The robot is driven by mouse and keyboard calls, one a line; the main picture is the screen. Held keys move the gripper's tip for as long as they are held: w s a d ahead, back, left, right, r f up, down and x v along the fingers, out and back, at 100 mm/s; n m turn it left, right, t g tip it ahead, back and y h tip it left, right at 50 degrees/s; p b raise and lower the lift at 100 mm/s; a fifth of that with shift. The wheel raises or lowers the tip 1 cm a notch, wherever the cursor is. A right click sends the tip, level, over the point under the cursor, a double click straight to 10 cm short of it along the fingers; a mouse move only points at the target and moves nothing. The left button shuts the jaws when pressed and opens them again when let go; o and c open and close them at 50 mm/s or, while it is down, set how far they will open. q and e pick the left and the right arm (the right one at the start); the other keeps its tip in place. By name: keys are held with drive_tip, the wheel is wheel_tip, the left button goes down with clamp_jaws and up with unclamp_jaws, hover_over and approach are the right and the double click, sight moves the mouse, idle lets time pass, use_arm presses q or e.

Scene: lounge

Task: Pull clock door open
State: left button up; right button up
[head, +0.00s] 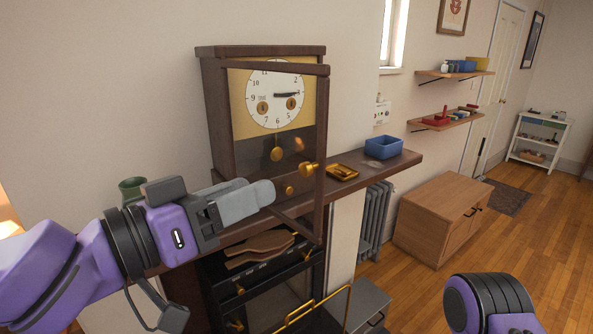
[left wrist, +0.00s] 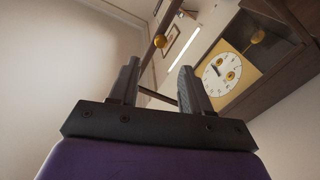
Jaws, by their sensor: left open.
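A dark wood wall clock (head: 215,110) with a white dial (head: 275,95) and a gold pendulum stands on the mantel. Its framed door (head: 321,140) is ajar, standing out from the case, with a round brass knob (head: 308,168) on its free side. My left gripper (head: 264,193) is open and empty, in front of the clock's lower part and left of the knob. In the left wrist view the open fingers (left wrist: 160,78) point toward the door and its knob (left wrist: 159,41), which sits beyond the tips. The clock case (left wrist: 262,70) is to the right there. My right gripper's fingers are outside the views.
The mantel shelf (head: 400,161) carries a gold tray (head: 342,172) and a blue bin (head: 383,147) right of the clock. A green pot (head: 132,188) stands left, behind my arm. A wooden cabinet (head: 435,215) stands at right on open floor.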

sight(303, 172)
use_arm(q)
drive_tip(key=x, duration=0.3)
drive_tip(key=b+x, duration=0.1)
drive_tip(key=x, duration=0.5)
drive_tip(key=shift+s+f, duration=0.1)
drive_tip(key=shift+f, duration=0.2)
drive_tip(key=shift+w+d, duration=0.3)
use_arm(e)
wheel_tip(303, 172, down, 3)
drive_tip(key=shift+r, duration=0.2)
use_arm(q)
drive_tip(key=shift+r, duration=0.1)
clamp_jaws()
drive_tip(key=shift+s+a, duration=0.1)
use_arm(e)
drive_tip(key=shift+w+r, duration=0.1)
